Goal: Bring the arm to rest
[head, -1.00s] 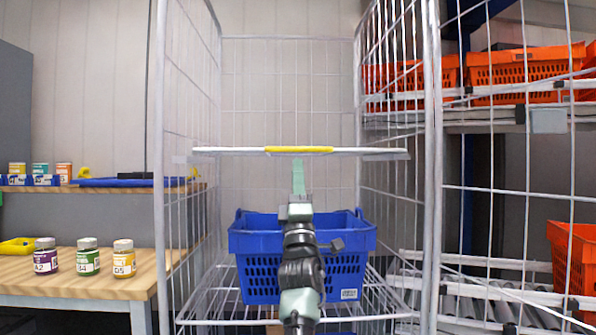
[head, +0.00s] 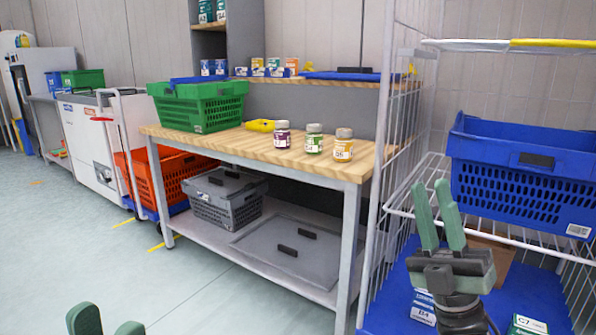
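My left gripper (head: 107,322) shows only as two green fingertips at the bottom left edge of the head view. The tips are apart with nothing between them; the rest of that arm is out of frame. My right gripper (head: 431,184) points up at the lower right, in front of the wire cage trolley. Its two green fingers are apart and empty. A blue crate (head: 520,178) sits on the cage's wire shelf, behind and to the right of the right gripper.
An orange tote (head: 170,178) and grey crate (head: 224,197) stand low. Small boxes lie on the cage's blue base (head: 385,315). The left floor is open.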

